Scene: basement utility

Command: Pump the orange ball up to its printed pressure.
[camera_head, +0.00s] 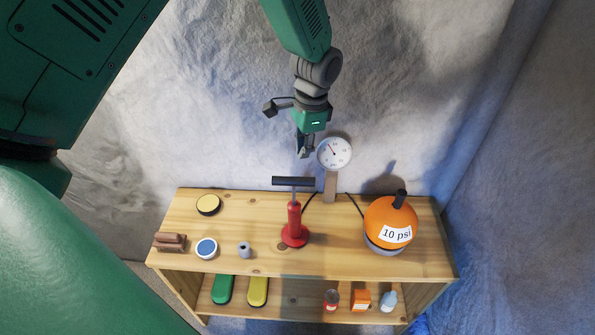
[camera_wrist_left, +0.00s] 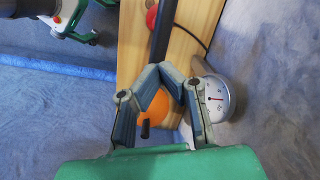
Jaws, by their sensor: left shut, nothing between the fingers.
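The orange ball (camera_head: 385,213) sits on a grey ring at the right of the wooden shelf top, its white label reading "10 psi". A black piece stands on its top. The red pump (camera_head: 294,226) stands upright mid-shelf with its black T-handle (camera_head: 293,181) raised on a thin rod. A round white gauge (camera_head: 334,152) stands on a post behind; its numbers are too small to read. My left gripper (camera_head: 304,150) is shut and empty, apart from the handle and above and behind it. The wrist view shows the fingers (camera_wrist_left: 160,70) near the handle bar (camera_wrist_left: 163,30), with the ball (camera_wrist_left: 156,108) beyond.
A yellow-topped disc (camera_head: 208,204), a blue-and-white tin (camera_head: 206,248), a brown block (camera_head: 170,242) and a small grey ring (camera_head: 245,249) lie on the left of the shelf top. The lower shelf holds a green case (camera_head: 222,289), a yellow case (camera_head: 257,290) and small containers. Dark hose shows near the gauge post.

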